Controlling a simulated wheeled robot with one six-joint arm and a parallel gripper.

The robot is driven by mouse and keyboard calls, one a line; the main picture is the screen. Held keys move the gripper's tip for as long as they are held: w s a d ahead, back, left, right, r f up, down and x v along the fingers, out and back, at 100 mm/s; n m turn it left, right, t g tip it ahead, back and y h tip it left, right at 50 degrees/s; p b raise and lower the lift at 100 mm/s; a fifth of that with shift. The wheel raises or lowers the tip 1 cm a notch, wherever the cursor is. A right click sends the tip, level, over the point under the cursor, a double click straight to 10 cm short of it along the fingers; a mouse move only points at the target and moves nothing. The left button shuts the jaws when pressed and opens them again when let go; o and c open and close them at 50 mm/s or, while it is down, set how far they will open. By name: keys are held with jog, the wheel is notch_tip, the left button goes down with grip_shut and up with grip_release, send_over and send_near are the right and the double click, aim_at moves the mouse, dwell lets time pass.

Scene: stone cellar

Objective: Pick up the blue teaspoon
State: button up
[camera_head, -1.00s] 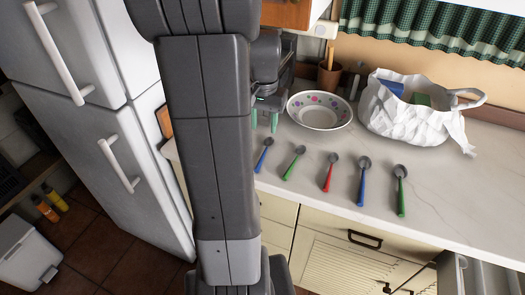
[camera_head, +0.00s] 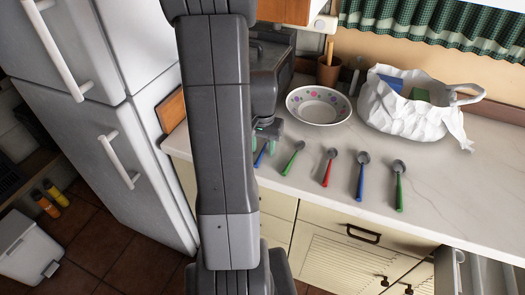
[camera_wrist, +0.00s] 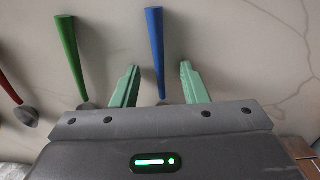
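A small blue spoon (camera_head: 259,159) lies at the left end of a row of spoons on the pale counter. In the wrist view its blue handle (camera_wrist: 155,40) runs between the two green fingertips, with clear gaps on both sides. My gripper (camera_wrist: 160,68) is open and points down over this spoon; its body hides the spoon's bowl. In the head view my gripper (camera_head: 266,150) is over the spoon, and my arm covers part of that area. A larger blue spoon (camera_head: 361,182) lies further right in the row.
A small green spoon (camera_head: 291,162) lies right of the blue one, then a red spoon (camera_head: 328,172); a larger green spoon (camera_head: 399,190) ends the row. Behind stand a dotted bowl (camera_head: 318,119) and a white bag (camera_head: 400,118). The counter's (camera_head: 460,200) right part is clear.

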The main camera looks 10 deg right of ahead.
grip_shut()
jog(key=shift+r, duration=0.1)
